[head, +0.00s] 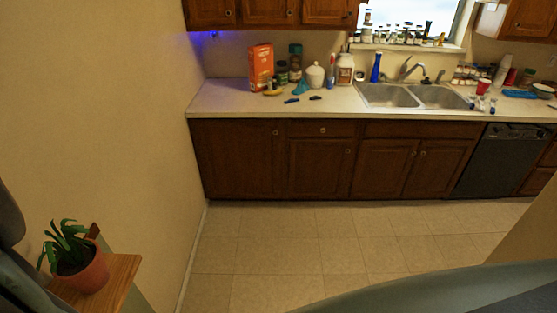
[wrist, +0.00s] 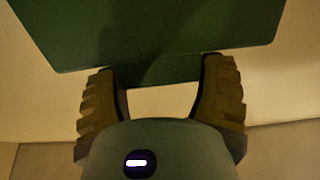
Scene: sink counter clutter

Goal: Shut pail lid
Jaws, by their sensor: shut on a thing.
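A flat dark green panel (wrist: 150,30) with straight edges and rounded corners fills the top of the wrist view. It may be the pail lid, but I cannot tell for certain. My gripper (wrist: 162,70) has its two ridged fingers apart at the panel's near edge, one on each side, shut on it. Bare pale surface shows between the fingers below that edge. The pail body cannot be made out in either view, and my fingers are not seen in the head view.
A potted plant (head: 82,262) stands on a small wooden stand (head: 117,275) at the lower left, near the wall. The sink counter (head: 225,100) at the back holds an orange box (head: 261,67) and many bottles. The tiled floor (head: 300,250) in the middle is clear.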

